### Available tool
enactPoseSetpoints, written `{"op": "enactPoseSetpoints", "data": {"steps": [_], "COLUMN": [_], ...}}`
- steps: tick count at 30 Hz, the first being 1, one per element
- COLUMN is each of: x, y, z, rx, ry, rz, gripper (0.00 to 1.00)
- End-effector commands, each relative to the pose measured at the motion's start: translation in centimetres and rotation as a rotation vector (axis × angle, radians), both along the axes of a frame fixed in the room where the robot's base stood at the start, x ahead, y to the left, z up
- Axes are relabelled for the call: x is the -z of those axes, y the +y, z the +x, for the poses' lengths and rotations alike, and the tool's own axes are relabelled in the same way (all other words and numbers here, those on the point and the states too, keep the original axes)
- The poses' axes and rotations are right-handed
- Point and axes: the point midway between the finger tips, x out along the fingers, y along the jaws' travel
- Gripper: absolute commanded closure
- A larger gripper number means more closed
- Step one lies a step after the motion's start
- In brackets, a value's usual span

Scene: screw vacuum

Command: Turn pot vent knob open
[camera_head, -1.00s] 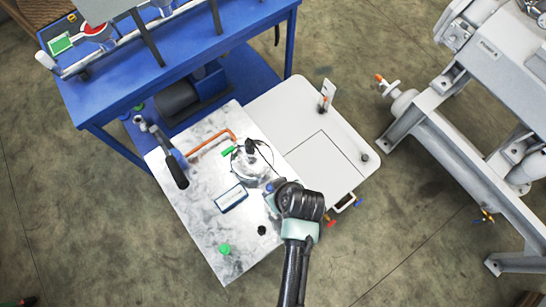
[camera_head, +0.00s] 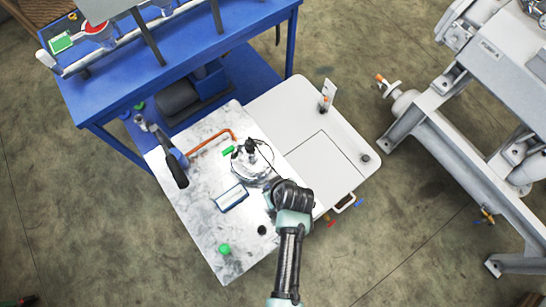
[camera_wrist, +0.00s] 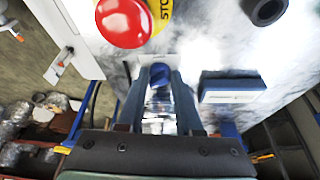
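The silver round pot (camera_head: 252,172), with dark fittings on top, stands on the marble-patterned plate (camera_head: 205,236). My gripper (camera_head: 268,190) is at the pot's lower right side in the head view, partly hidden by my wrist. In the wrist view my gripper (camera_wrist: 160,75) has its two dark fingers apart. A round blue knob (camera_wrist: 160,72) shows between the fingertips, with shiny metal below it. I cannot tell whether the fingers touch the knob, or surely whether it is the vent knob.
A blue-and-white box (camera_head: 231,198) lies close to the pot; it also shows in the wrist view (camera_wrist: 232,92). A big red stop button (camera_wrist: 123,20) is near the fingers. A green knob (camera_head: 224,249) and orange pipe (camera_head: 213,139) are on the plate. The white tabletop (camera_head: 285,105) is mostly clear.

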Motion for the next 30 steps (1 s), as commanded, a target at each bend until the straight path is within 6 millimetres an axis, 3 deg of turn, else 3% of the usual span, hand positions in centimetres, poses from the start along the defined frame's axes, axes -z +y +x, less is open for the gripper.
{"op": "enactPoseSetpoints", "data": {"steps": [1, 5, 17, 30], "x": [-0.01, 0.00, -0.09, -0.21], "y": [-0.01, -0.01, 0.04, 0.42], "z": [-0.01, -0.02, -0.07, -0.11], "rx": [0.000, 0.000, 0.040, 0.336], "ry": [0.000, 0.000, 0.000, -0.001], "rz": [0.000, 0.000, -0.001, -0.001], "gripper": [0.79, 1.00, 1.00, 1.00]}}
